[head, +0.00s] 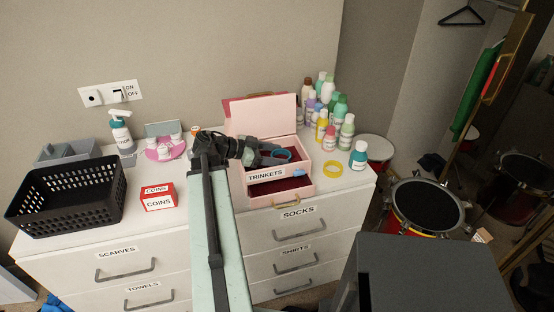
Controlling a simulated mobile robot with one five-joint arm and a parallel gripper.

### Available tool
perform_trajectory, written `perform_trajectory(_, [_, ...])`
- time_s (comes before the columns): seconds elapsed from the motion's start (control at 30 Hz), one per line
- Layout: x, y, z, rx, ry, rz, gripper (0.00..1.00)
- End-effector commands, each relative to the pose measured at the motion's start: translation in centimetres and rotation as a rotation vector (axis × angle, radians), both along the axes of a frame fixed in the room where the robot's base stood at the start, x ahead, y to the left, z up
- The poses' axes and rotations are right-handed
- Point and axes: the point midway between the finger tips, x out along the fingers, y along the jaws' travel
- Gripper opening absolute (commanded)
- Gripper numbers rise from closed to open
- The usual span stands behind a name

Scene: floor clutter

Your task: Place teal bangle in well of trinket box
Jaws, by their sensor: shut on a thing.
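The pink trinket box (242,166) stands on the white dresser with its lid (262,115) raised. It has a dark red lining and a "TRINKETS" label on its front. Its lower drawer (284,199) is pulled out, and a small blue thing (299,172) shows at the drawer's right. My gripper (279,157) reaches in from the left over the open upper well. It is shut on the teal bangle (288,152), which is at or just above the well. The fingers partly hide the bangle, and I cannot tell whether it touches the lining.
A yellow bangle (333,168) lies right of the box. Several bottles (325,110) crowd behind it, with a teal one (358,154) near the right edge. A black basket (67,203), a red coins box (157,197) and a pump bottle (121,132) stand at left.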

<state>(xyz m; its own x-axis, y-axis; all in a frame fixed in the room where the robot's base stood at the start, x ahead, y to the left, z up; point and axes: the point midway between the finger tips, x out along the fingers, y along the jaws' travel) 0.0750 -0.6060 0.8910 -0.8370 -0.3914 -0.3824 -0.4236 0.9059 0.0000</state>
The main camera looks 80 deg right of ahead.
Motion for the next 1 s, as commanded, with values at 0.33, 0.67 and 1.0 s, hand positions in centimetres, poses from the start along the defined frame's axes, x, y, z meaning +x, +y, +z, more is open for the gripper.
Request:
perform_trajectory(0.33, [0.0, 0.0, -0.2, 0.0, 0.0, -0.001, 0.84])
perform_trajectory(0.67, [-0.1, 0.0, 0.5, 0.0, 0.0, -0.001, 0.84])
perform_trajectory(1.0, [6.6, 3.0, 3.7, -0.001, 0.0, 0.002, 0.84])
